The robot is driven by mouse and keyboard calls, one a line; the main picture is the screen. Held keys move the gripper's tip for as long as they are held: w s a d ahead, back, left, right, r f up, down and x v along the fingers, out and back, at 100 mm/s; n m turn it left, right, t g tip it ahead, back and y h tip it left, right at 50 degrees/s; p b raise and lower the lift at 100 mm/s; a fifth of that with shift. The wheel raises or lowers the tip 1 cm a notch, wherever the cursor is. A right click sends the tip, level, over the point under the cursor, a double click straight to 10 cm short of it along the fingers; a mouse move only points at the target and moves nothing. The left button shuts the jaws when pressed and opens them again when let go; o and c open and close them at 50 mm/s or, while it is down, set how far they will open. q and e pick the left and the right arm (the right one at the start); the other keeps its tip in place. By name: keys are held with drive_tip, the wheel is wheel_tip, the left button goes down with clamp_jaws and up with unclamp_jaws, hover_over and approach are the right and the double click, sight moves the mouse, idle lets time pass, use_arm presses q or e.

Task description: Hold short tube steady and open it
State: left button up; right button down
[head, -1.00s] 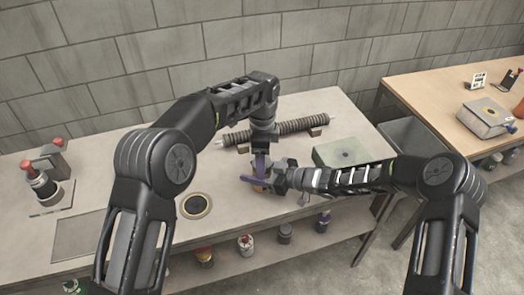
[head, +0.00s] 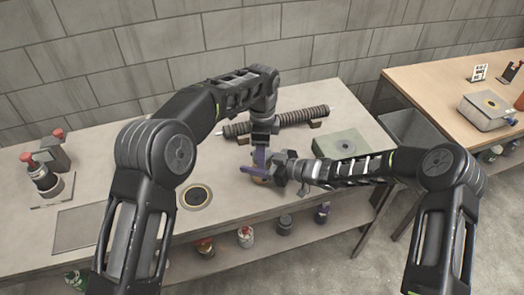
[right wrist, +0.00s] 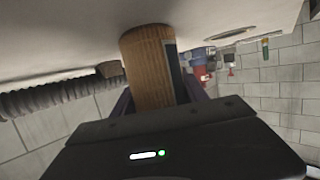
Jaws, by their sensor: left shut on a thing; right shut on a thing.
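The short tube is a small orange-brown cylinder (head: 259,181), mostly hidden by my grippers in the head view. In the right wrist view its ribbed tan side (right wrist: 145,68) shows with a dark strip along one edge. My left gripper (head: 261,160) points down from above, with purple fingers shut on the upper part of the tube. My right gripper (head: 256,171) comes in from the right, level, with its purple fingers shut around the tube's side. The exact contact of the left fingers and the tube's cap are hidden.
A ribbed dark hose (head: 290,119) lies on supports behind the grippers. A green-grey box (head: 342,143) stands to the right. A round ringed pad (head: 196,197) and a red-topped stand (head: 42,178) are to the left. Jars sit on the shelf below. A wooden table (head: 440,72) stands at right.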

use_arm(q)
drive_tip(key=shift+c, duration=1.3)
drive_tip(key=n, duration=0.3)
drive_tip(key=o, duration=1.6)
drive_tip(key=shift+c, duration=0.2)
drive_tip(key=shift+r, duration=2.3)
drive_tip(key=shift+c, duration=0.4)
